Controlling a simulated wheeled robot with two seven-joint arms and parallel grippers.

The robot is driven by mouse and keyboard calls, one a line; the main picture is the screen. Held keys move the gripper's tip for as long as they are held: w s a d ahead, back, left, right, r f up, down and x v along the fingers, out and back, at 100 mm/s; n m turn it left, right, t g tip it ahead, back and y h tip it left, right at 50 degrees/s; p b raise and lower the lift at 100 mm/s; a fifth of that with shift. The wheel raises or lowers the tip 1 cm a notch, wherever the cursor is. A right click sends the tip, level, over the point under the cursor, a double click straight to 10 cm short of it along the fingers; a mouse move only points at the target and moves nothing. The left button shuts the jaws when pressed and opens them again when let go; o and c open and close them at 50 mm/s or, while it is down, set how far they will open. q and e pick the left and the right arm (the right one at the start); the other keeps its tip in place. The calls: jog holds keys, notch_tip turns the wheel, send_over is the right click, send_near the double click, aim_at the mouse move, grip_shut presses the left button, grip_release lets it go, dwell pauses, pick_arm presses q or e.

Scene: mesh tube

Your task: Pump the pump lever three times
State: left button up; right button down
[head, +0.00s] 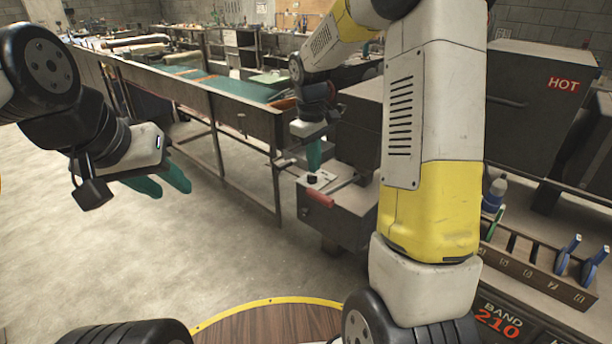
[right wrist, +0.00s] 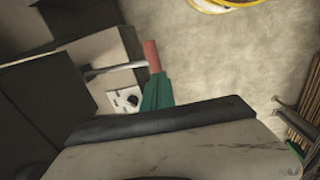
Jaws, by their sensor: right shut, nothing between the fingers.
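The pump lever is a thin metal rod with a red handle (head: 319,197), sticking out low from a grey metal box (head: 350,218). In the right wrist view the red handle (right wrist: 151,56) lies just past a green fingertip. My right gripper (head: 314,160) has green fingers that are shut and empty, pointing down above the box top near a small black knob (head: 312,179). I cannot tell whether the fingers touch the lever. My left gripper (head: 168,184) hangs at the left over open floor, away from the lever, with its green fingers apart and empty.
A long bench with a green top (head: 232,86) stands behind the box. A dark cabinet marked HOT (head: 545,95) is at the right. A tool rack (head: 535,268) and a bottle (head: 495,192) stand at the lower right. The floor at left is clear.

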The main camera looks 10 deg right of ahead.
notch_tip(320, 180, up, 6)
send_over(320, 194)
jog(key=shift+f+y, duration=0.2)
jog(key=shift+y, duration=0.1)
jog(key=shift+f, duration=0.1)
notch_tip(320, 194, down, 14)
dwell(0.5)
